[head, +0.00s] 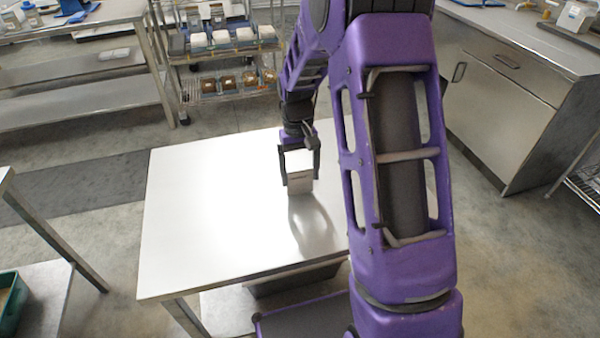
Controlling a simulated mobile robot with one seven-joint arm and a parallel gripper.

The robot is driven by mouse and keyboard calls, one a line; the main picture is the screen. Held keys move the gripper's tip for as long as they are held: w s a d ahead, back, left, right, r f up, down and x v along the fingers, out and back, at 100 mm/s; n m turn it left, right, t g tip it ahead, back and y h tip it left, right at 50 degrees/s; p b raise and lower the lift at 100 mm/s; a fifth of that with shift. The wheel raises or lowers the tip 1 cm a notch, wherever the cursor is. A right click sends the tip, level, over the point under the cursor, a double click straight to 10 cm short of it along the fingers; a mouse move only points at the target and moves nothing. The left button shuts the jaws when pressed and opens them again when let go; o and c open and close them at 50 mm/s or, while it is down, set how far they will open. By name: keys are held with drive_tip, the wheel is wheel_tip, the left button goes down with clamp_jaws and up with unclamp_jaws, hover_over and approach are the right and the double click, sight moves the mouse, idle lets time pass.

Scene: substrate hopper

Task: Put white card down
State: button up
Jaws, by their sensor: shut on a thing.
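My gripper (300,174) points down over the white-topped table (200,210). It is shut on a small block-like thing with a white upper face and a greyer lower face, which I take as the white card (299,161). The fingers stand at its left and right sides. A grey reflection or shadow lies on the table just below it. I cannot tell whether its lower edge touches the tabletop or hangs slightly above it.
The tabletop around the gripper is bare, with wide free room to the left. A wire rack (225,55) with several containers stands behind. Steel benches (80,75) are at the back left, a cabinet (510,85) at the right, and a green bin (12,303) at the lower left.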

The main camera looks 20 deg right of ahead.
drive_tip(key=shift+f, duration=0.2)
drive_tip(key=o, duration=1.2)
drive_tip(key=shift+r, duration=0.1)
drive_tip(key=shift+s+r+t+p, duration=1.25)
drive_tip(key=shift+r+p, duration=1.6)
drive_tip(key=shift+r, duration=5.3)
drive_tip(key=f, duration=0.4)
drive_tip(key=w+f+b, duration=0.1)
drive_tip(key=f, duration=0.3)
drive_tip(key=w+f+b, duration=0.1)
drive_tip(key=f, duration=0.3)
drive_tip(key=shift+a, duration=0.15)
drive_tip(key=shift+w+f+b, duration=0.15)
drive_tip(key=shift+f+b, duration=0.45)
drive_tip(key=shift+f, duration=2)
